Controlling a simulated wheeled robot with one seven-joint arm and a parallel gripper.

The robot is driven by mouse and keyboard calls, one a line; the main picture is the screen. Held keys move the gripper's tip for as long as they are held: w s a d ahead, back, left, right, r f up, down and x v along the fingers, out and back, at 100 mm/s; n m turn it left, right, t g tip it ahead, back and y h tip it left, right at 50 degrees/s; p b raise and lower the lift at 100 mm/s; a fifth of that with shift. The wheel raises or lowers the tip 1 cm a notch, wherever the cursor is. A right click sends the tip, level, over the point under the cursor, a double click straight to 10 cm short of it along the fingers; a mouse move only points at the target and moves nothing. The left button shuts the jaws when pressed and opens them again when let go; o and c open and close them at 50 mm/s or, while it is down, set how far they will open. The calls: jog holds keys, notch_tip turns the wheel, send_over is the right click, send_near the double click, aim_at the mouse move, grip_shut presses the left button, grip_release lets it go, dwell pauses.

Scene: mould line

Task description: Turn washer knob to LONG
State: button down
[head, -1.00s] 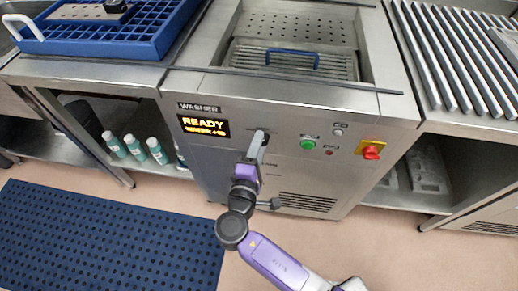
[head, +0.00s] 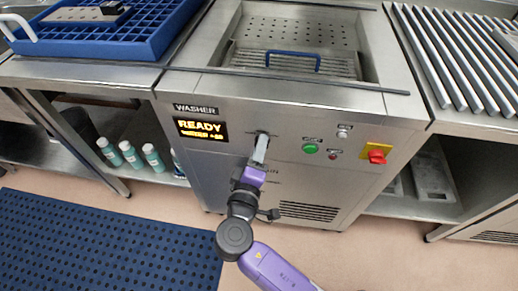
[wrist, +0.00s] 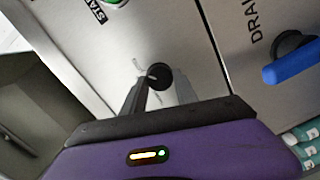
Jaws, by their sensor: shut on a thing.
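The washer (head: 300,115) has a black knob on its front panel; the knob shows in the wrist view (wrist: 159,76) with a pale pointer mark. In the head view the knob is mostly hidden behind my gripper (head: 262,138). My gripper (wrist: 157,85) is shut on the knob, one finger on each side. The setting labels around the knob are hidden or too small to read, so I cannot tell which one the pointer is at. The washer display (head: 202,130) reads READY in yellow, with a smaller line below.
A green button (head: 311,148) and a red-and-yellow switch (head: 376,153) are right of the knob. A blue drain handle (wrist: 291,63) shows in the wrist view. A blue rack (head: 125,40) stands on the left counter; bottles (head: 131,155) stand below. A blue mat (head: 90,240) covers the floor.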

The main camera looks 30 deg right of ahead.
jog(key=shift+f, duration=0.1)
jog(key=c, duration=0.9)
grip_release()
jog(key=shift+c, duration=0.2)
jog(key=v, duration=0.7)
jog(key=shift+s+a, duration=0.25)
jog(key=shift+s, duration=0.1)
jog(key=shift+a, duration=0.1)
